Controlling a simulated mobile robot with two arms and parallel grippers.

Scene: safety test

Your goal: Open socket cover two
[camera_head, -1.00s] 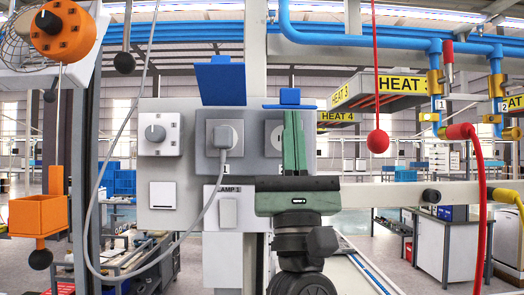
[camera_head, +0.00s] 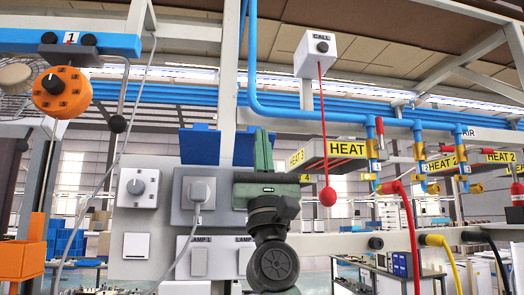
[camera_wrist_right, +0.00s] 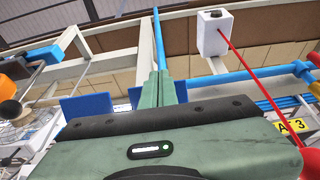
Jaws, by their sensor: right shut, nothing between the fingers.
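My right gripper (camera_head: 263,140) is shut and empty, its green fingers pointing up in front of the right part of the grey socket panel (camera_head: 172,218). The blue cover of socket one (camera_head: 199,146) stands raised, and a white plug (camera_head: 198,192) sits in that socket. The blue cover of socket two (camera_head: 238,148) also looks raised, partly behind my right fingers; contact cannot be told. Socket two itself is hidden by my gripper. My left gripper is not in view.
A white dial box (camera_head: 139,187) is left on the panel, with lamp switches (camera_head: 198,255) below. A red ball (camera_head: 327,196) hangs on a cord from the CALL box (camera_head: 316,54), right of my gripper. Blue pipes (camera_head: 300,112) run behind.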

